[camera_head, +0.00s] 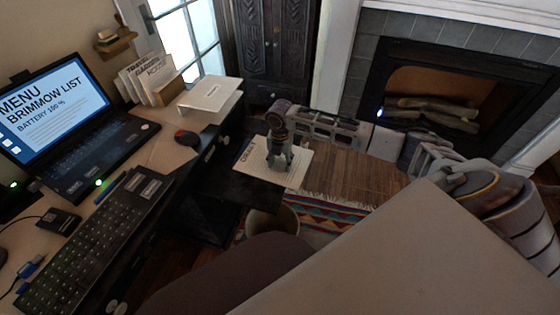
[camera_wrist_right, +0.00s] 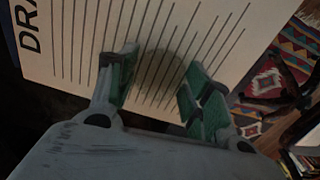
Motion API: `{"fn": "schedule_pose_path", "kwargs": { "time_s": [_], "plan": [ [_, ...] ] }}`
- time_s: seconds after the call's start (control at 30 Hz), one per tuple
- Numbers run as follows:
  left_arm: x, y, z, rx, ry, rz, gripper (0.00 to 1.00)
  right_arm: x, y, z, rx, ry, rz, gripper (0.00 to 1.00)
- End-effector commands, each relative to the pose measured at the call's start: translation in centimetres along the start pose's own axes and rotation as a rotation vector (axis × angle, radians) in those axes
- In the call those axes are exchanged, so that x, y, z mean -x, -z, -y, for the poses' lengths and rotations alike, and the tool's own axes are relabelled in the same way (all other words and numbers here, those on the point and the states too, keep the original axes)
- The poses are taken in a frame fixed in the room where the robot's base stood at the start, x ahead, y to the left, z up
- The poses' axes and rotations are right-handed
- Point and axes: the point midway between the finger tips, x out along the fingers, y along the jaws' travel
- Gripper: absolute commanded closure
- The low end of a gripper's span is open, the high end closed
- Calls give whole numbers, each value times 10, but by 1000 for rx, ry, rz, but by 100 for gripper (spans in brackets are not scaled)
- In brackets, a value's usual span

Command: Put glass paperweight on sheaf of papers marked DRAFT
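The sheaf of papers (camera_head: 297,174) lies on a dark surface beside the desk, partly hidden by my right gripper. In the right wrist view the sheaf (camera_wrist_right: 75,62) shows ruled lines and the letters "DRA" at its left edge; the rest of the word is cut off. My right gripper (camera_head: 279,164) points down over the sheaf. In the wrist view its green-padded fingers (camera_wrist_right: 158,88) stand apart, with a dark, roundish patch on the paper between them, perhaps a shadow. I cannot make out a glass paperweight in either view. My left gripper is not in view.
A bin (camera_head: 274,221) stands below the sheaf. A fireplace (camera_head: 445,95) is at the back right.

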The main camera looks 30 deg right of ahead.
Motion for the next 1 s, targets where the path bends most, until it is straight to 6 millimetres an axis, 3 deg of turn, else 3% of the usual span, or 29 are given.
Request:
{"fn": "schedule_pose_path", "kwargs": {
  "time_s": [0.03,0.13,0.67,0.8,1.0],
  "plan": [
    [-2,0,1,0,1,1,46,0,0,0,0,0,0,42],
    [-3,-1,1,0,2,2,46,0,0,0,0,0,0,30],
    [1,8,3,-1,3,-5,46,2,0,0,0,-1,1,30],
    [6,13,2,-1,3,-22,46,14,0,0,0,-1,2,30],
    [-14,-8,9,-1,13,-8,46,36,0,-1,0,-3,1,30]
  ]
}}
